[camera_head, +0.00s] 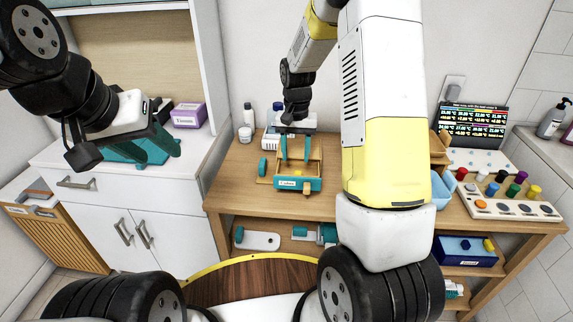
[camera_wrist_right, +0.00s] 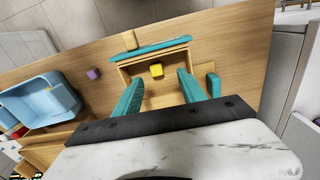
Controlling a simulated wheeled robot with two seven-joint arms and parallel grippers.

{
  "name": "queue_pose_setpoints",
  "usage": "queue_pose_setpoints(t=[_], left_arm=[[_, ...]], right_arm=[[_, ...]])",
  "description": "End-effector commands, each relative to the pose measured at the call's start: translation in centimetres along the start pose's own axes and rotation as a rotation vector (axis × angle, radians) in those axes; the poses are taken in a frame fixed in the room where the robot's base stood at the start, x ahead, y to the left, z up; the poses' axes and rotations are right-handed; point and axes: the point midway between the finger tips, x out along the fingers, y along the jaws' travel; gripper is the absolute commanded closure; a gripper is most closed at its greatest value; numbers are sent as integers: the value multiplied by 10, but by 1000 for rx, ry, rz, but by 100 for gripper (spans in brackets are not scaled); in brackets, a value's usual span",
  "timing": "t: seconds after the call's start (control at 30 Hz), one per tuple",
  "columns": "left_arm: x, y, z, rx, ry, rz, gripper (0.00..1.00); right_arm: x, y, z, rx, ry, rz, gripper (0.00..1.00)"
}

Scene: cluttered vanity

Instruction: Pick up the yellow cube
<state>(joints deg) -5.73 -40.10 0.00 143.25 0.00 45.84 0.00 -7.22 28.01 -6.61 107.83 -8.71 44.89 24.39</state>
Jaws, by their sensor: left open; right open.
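The yellow cube (camera_wrist_right: 156,70) lies inside a shallow wooden box (camera_wrist_right: 124,74) with a teal front panel (camera_wrist_right: 150,48), seen in the right wrist view. The box also shows on the wooden desk in the head view, with its labelled teal front (camera_head: 298,184); I cannot make out the cube there. My right gripper (camera_wrist_right: 160,76) is open, its two teal fingers on either side of the cube in the picture, apparently above it and empty. In the head view the right gripper (camera_head: 295,150) hangs over the box. My left gripper (camera_head: 155,150) is open and empty near the white cabinet.
In the head view, a peg board (camera_head: 505,208) and a screen (camera_head: 472,125) are at right.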

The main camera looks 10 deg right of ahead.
Motion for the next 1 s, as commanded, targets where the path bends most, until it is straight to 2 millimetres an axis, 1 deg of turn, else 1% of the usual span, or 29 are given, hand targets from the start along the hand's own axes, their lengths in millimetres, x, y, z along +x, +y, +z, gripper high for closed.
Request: queue_pose_setpoints(t=[0.03,0.17,0.33,0.43,0.57,0.77,0.87,1.0], left_arm=[[0,0,0,0,0,0,53],[0,0,0,0,0,0,53],[0,0,0,0,0,0,53],[0,0,0,0,0,0,53],[0,0,0,0,0,0,53],[0,0,0,0,0,0,53],[0,0,0,0,0,0,53],[0,0,0,0,0,0,53]], right_arm=[[7,1,0,0,-3,1,52],[21,2,0,0,-2,0,52],[46,9,-5,1,-4,1,52],[59,8,-5,-1,-3,0,52],[67,8,-5,-1,-1,-1,52],[67,8,-5,-1,0,-1,52],[67,8,-5,-1,0,-1,70],[67,8,-5,-1,0,-1,97]])
